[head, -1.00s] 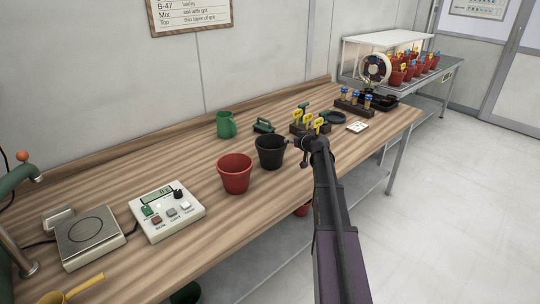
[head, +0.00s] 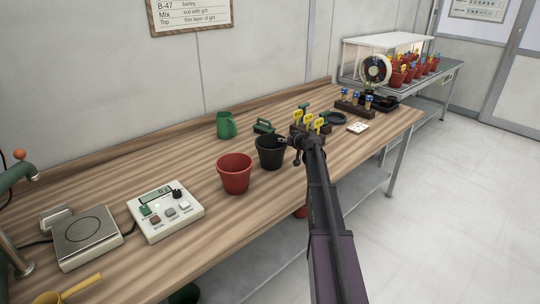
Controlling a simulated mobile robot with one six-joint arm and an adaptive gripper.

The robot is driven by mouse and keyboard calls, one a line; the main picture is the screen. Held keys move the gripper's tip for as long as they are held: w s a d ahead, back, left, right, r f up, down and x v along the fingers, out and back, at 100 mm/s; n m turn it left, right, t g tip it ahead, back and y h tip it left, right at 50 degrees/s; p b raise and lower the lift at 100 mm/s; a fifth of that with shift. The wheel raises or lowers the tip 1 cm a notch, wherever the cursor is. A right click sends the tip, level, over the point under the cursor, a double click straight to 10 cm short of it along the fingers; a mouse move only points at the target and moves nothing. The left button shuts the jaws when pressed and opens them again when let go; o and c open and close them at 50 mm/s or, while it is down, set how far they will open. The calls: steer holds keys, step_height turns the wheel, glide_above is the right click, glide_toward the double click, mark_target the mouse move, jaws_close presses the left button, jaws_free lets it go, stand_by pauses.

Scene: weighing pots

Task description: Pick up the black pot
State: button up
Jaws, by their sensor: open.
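The black pot (head: 269,154) stands upright on the wooden bench, just right of and behind a red pot (head: 235,173). My gripper (head: 286,141) is at the right side of the black pot's rim, reaching in from the lower right. It is open, with one finger appearing to overlap the rim. Whether it touches the pot I cannot tell. The pot's far right side is partly hidden by my gripper.
A green mug (head: 226,125) and a small green item (head: 263,126) stand behind the pots. A rack with yellow tags (head: 309,122) is close behind my gripper. A control box (head: 166,211) and scale (head: 86,238) stand at left. Bare bench lies in front.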

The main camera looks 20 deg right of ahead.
jaws_close()
steer(key=shift+r, duration=0.1)
stand_by(0.4)
step_height(320, 180, up, 3)
steer(key=p, duration=0.3)
steer(key=shift+r+p, duration=0.2)
steer(key=shift+p, duration=0.1)
steer(key=s+a+r+p, duration=0.1)
steer(key=s, duration=1.5)
steer(key=shift+a+r, duration=0.15)
steer(key=shift+r, duration=0.05)
